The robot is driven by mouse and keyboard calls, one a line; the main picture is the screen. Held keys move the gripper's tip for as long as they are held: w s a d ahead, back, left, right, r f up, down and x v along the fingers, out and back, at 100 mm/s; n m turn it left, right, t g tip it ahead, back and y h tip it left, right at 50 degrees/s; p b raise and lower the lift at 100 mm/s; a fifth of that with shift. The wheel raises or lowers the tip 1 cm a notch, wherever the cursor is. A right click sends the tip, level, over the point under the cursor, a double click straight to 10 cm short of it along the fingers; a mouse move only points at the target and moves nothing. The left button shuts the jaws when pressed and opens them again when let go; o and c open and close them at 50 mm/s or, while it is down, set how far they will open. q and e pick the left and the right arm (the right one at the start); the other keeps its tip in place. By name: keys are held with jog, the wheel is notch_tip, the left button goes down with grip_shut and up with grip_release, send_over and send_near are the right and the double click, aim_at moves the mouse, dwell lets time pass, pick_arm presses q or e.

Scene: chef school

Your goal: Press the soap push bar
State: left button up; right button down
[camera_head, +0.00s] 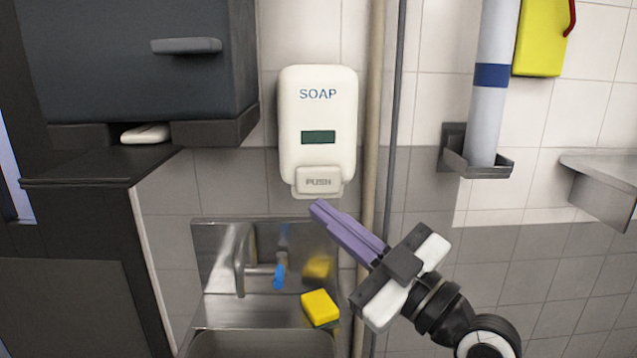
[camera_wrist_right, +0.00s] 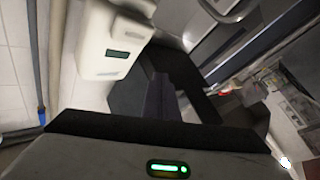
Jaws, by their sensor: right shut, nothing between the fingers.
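A white soap dispenser (camera_head: 318,120) hangs on the tiled wall, marked SOAP, with a dark green window. Its push bar (camera_head: 319,181), marked PUSH, is at the bottom. My right gripper (camera_head: 316,207) is shut and empty, its purple fingers pointing up and left. In the head view the fingertips appear just below the push bar; I cannot tell whether they touch it. In the right wrist view the dispenser (camera_wrist_right: 115,45) is at the upper left, with the push bar (camera_wrist_right: 136,12) near the top edge and the gripper fingers (camera_wrist_right: 160,82) to its lower right. My left gripper is not in view.
A metal sink (camera_head: 262,343) with a tap (camera_head: 240,262) lies below the dispenser, with a yellow sponge (camera_head: 320,307) on its edge. Pipes (camera_head: 376,120) run down the wall just right of the dispenser. A dark cabinet (camera_head: 140,60) is at the left.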

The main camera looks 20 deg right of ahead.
aim_at(314, 181)
jog(key=w+d+b, duration=0.1)
jog(key=w+d, duration=0.1)
jog(key=w, duration=0.5)
jog(key=shift+w+b, duration=0.15)
jog(key=shift+b, duration=0.15)
dwell(1.5)
jog(key=shift+w+d, duration=0.15)
jog(key=shift+w, duration=0.25)
jog(key=shift+w+d+b, duration=0.25)
jog(key=shift+w+b, duration=0.5)
jog(key=shift+w, duration=0.1)
dwell(1.2)
jog(key=shift+s, duration=0.15)
jog(key=shift+s+a+p, duration=0.2)
jog(key=shift+s, duration=0.35)
jog(key=shift+s+a+p, duration=0.15)
jog(key=shift+s+p, duration=0.05)
jog(key=shift+s, duration=0.35)
